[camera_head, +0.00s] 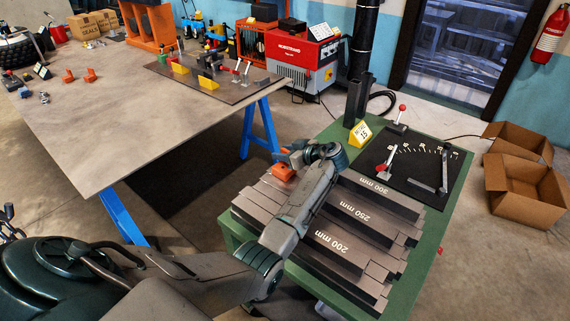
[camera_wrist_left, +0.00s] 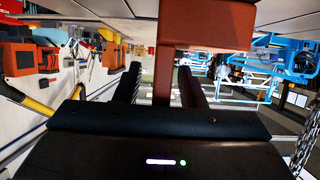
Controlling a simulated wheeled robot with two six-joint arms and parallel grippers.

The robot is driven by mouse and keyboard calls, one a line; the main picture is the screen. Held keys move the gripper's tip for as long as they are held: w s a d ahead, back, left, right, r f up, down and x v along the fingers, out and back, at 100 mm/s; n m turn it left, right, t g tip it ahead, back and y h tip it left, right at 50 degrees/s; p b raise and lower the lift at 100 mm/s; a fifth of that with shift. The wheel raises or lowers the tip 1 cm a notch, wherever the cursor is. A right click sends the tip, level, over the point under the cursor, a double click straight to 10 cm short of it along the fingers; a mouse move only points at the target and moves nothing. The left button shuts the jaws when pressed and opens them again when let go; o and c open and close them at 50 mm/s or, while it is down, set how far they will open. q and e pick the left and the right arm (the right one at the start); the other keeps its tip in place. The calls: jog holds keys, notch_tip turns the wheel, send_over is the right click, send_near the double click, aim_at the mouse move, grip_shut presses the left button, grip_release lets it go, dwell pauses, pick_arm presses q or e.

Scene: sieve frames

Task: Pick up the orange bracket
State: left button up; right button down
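An orange bracket (camera_head: 283,171) sits at the far left end of the steel bars on the green table. In the left wrist view the bracket (camera_wrist_left: 205,32) is close and large, with a wide block at the top and a narrow stem running down between the fingers. My left gripper (camera_wrist_left: 160,82) is open around that stem, with a visible gap on the left side; the stem is nearer the right finger. In the head view my left gripper (camera_head: 288,157) is partly hidden at the bracket by my wrist. My right gripper is not in view.
Steel bars (camera_head: 343,246) marked in mm cover the green table (camera_head: 457,200). A black lever panel (camera_head: 415,165) and a yellow number marker (camera_head: 360,133) stand behind them. Two more orange brackets (camera_head: 90,75) lie on the grey table (camera_head: 110,110). Open cardboard boxes (camera_head: 525,190) are right.

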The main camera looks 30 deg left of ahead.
pick_arm(q)
jog(key=shift+d, duration=0.1)
grip_shut()
jog(key=shift+w+r, duration=0.1)
